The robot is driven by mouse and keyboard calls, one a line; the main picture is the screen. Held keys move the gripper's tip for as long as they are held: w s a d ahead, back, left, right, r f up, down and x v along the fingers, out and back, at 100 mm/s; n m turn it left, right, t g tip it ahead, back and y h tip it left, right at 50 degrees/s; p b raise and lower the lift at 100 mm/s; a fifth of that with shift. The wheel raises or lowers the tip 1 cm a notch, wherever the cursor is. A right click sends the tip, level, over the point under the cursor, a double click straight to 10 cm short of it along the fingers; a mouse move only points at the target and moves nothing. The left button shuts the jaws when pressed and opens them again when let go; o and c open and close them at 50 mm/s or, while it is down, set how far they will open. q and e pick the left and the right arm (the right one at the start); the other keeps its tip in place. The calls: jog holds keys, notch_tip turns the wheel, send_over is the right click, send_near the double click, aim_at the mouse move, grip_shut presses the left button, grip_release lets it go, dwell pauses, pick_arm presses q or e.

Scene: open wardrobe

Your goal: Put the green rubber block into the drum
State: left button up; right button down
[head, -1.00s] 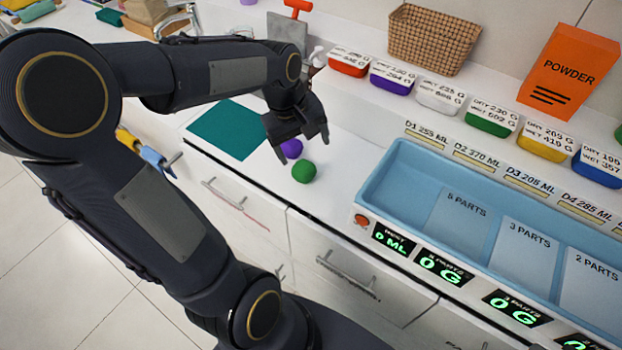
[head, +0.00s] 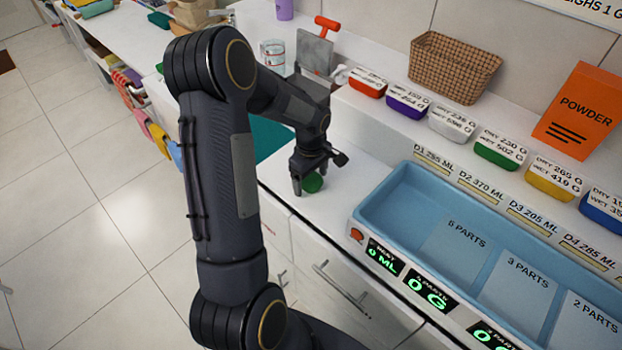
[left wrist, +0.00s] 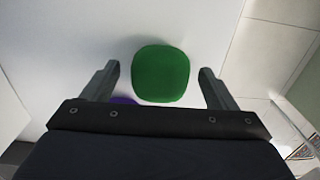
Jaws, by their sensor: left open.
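The green rubber block (head: 312,183) is a rounded green lump on the white counter, partly covered by my left gripper in the head view. My left gripper (head: 317,177) points down over it, open. In the left wrist view the block (left wrist: 160,73) lies between the two open fingers (left wrist: 159,69), with a gap on each side. A purple piece (left wrist: 124,100) shows partly behind the gripper's edge in that view. I cannot make out a clear drum; a clear cylinder with red marks (head: 272,55) stands at the back. My right gripper is not in view.
A blue divided tray (head: 384,225) stands right of the gripper. Several labelled coloured tubs, a wicker basket (head: 455,68) and an orange powder box (head: 578,110) line the back. A grey plate with a red handle (head: 315,52) stands behind my arm. A teal mat (head: 268,137) lies left.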

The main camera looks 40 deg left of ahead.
pick_arm(q)
jog(key=shift+f, duration=0.2)
jog(key=c, duration=1.2)
jog(key=shift+c, duration=0.2)
jog(key=shift+r, duration=0.5)
notch_tip(320, 180, up, 2)
jog(key=shift+r, duration=0.2)
jog(key=s+d+r+b, duration=0.3)
jog(key=s+r, duration=0.6)
jog(key=s, duration=0.4)
jog(key=shift+s+d+r, duration=0.25)
jog(key=shift+d+r, duration=0.05)
jog(key=shift+d, duration=0.35)
